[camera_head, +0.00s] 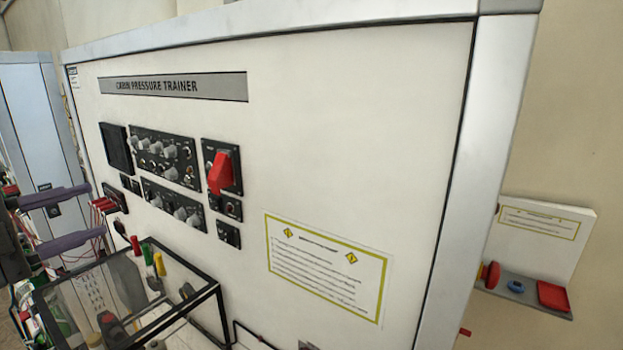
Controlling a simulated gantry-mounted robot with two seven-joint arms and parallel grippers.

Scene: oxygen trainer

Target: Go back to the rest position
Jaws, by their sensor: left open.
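My left gripper (88,212) comes in at the left edge of the head view. Its two purple-grey fingers are spread apart, with nothing held between them that I can make out. My right gripper is not in view.
The panel carries black control modules (165,158), a red switch guard (220,173) and a notice (326,268). A black-framed clear case (190,308) with tools stands below my left gripper. A small shelf (520,292) is at the right.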

